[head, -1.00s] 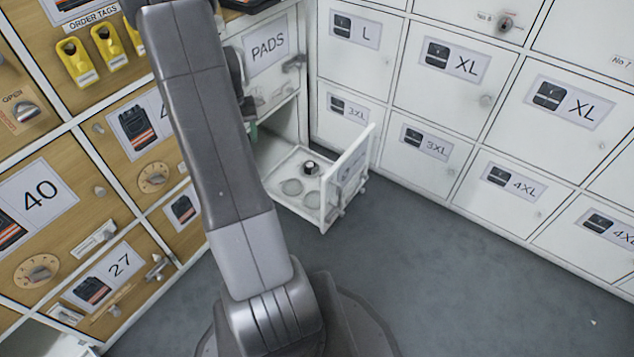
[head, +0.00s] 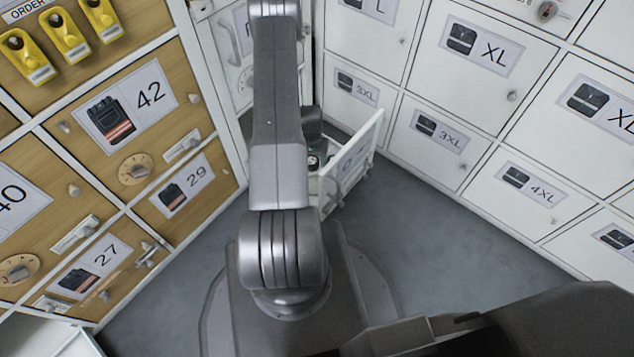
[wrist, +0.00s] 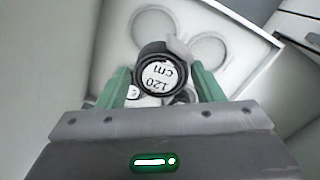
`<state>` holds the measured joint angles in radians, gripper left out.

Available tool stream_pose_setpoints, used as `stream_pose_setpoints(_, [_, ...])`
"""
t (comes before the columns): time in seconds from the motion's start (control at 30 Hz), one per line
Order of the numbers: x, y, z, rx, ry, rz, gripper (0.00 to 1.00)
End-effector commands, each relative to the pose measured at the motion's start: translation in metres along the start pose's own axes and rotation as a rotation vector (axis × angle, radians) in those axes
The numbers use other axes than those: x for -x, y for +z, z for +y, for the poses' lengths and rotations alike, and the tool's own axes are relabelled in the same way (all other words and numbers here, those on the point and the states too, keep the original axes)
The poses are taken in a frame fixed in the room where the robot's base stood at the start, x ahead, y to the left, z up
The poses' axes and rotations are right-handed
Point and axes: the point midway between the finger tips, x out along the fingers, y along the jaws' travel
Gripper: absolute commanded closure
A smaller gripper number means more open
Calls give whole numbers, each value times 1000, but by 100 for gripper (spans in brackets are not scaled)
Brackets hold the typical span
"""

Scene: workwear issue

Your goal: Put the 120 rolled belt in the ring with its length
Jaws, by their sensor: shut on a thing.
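The rolled belt (wrist: 160,75) is a black roll with a white end face reading "120 cm". In the wrist view it sits between the green fingers of my gripper (wrist: 163,80), which is shut on it. Below it is the white pull-out drawer (wrist: 254,52). Two round rings show on the drawer floor, one ring (wrist: 153,12) at the top and another ring (wrist: 208,50) to its right. No length marks are readable on them. A dark thing with a white patch is partly hidden under the belt. In the head view my arm hides most of the drawer (head: 350,155).
White lockers (head: 480,45) marked with sizes stand at the right. Wooden lockers (head: 135,100) with numbers and dials stand at the left, with yellow tags (head: 65,35) above. The drawer's raised front stands close to my gripper. Grey floor (head: 430,240) is clear.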

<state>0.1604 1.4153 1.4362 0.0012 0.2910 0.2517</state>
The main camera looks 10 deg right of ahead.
Motion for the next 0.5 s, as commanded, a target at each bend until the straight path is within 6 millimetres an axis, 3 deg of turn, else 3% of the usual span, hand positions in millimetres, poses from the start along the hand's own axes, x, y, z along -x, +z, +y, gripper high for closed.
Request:
stream_pose_setpoints(0.27, [-35,7,10,-25,0,1,65])
stream_pose_setpoints(0.5, [-78,8,10,-24,0,0,65])
